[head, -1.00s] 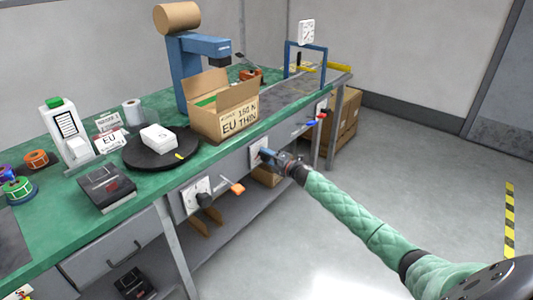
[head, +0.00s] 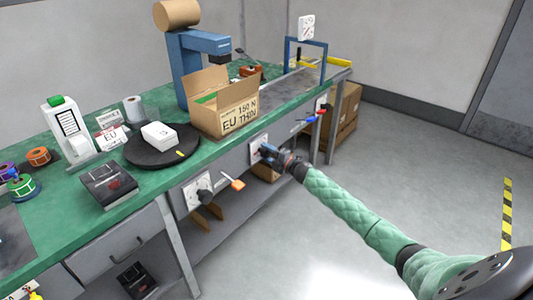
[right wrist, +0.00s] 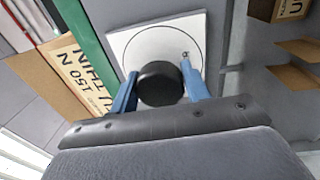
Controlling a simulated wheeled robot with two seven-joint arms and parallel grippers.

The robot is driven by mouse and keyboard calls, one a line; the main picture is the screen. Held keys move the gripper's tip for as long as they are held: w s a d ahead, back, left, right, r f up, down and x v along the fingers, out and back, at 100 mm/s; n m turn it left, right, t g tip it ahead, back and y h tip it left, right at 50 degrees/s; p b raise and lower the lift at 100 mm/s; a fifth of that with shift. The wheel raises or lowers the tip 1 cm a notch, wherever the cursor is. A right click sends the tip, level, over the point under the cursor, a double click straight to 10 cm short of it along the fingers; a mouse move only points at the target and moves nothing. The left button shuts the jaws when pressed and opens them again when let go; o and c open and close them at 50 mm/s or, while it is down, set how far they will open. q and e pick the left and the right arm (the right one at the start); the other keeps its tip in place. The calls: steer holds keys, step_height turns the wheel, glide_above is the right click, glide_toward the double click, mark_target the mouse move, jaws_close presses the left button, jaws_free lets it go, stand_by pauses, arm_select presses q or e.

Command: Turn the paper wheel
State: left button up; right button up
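A round black knob (right wrist: 161,84) sits on a square white plate with a thin circle drawn on it (right wrist: 126,42), on the bench's front; I take this as the wheel. The plate also shows in the head view (head: 256,149). My right gripper (head: 272,154) is at this plate, its arm coming in from the lower right. In the right wrist view its two blue fingers (right wrist: 160,86) lie against both sides of the knob. The knob's far side is hidden. My left gripper is not in view.
A second white plate with a black knob (head: 203,196) and an orange tag (head: 238,184) are left of my gripper on the bench front. An open cardboard box (head: 225,118) stands above. A black turntable (head: 140,155) carries a white box. The floor at right is clear.

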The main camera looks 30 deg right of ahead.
mark_target(269, 154)
steer(key=o, duration=0.4)
steer(key=shift+d, duration=0.15)
steer(key=shift+s+d+f, duration=0.1)
steer(key=shift+s+d, duration=0.15)
steer(key=shift+s, duration=0.35)
steer(key=v, duration=0.5)
steer(key=shift+s+d+b, duration=0.1)
steer(key=shift+s+b, duration=0.25)
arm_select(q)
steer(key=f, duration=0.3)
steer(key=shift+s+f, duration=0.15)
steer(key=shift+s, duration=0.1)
arm_select(e)
steer(key=shift+s+d, duration=0.15)
steer(key=shift+s, duration=0.2)
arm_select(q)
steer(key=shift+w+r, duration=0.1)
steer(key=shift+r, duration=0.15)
